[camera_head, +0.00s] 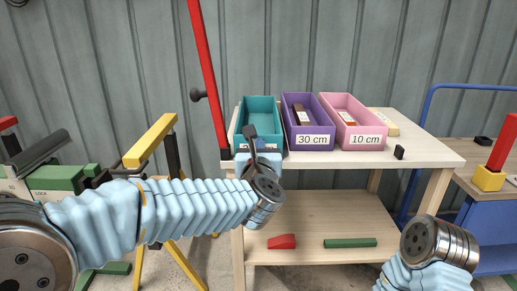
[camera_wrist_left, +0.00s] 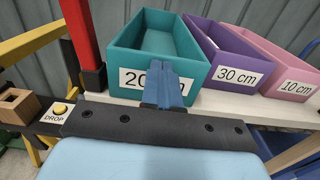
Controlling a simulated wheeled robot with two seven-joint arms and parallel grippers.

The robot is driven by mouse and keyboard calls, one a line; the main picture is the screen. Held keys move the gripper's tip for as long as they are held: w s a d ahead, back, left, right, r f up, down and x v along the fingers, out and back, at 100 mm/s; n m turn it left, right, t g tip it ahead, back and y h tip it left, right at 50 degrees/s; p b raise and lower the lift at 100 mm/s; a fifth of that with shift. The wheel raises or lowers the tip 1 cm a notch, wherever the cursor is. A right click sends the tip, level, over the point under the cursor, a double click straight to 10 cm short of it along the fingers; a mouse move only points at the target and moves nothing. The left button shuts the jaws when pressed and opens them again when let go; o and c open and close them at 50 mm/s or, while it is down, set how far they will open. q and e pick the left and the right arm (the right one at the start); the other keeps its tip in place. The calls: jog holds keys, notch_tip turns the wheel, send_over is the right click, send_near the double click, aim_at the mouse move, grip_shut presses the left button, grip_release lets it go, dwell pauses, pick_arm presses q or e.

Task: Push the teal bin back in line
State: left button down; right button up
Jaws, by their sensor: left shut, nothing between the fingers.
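The teal bin (camera_head: 257,108) stands at the left end of the bench top, with a "20 cm" label in the left wrist view (camera_wrist_left: 120,92). In that view its front sits nearer to me than the front of the purple bin (camera_head: 308,115). The pink bin (camera_head: 352,110) is right of the purple one. My left gripper (camera_wrist_left: 166,88) is shut and empty, its blue fingers in front of the teal bin's label, covering part of it. I cannot tell whether they touch. In the head view, my wrist hides the bin's lower front. My right gripper is out of view.
A red post (camera_head: 208,75) rises close to the teal bin's left. A small black block (camera_head: 399,152) is at the bench's front edge. The lower shelf (camera_head: 310,215) holds a red piece (camera_head: 282,241) and a green bar (camera_head: 350,243). A blue cart is at right.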

pick_arm(q)
jog(key=shift+w, duration=0.1)
jog(key=w+b, duration=0.2)
jog(key=w, duration=0.4)
jog(key=shift+f, duration=0.15)
jog(key=shift+w, duration=0.25)
jog(key=shift+r, duration=0.3)
jog(key=shift+a, duration=0.1)
jog(key=shift+f, duration=0.1)
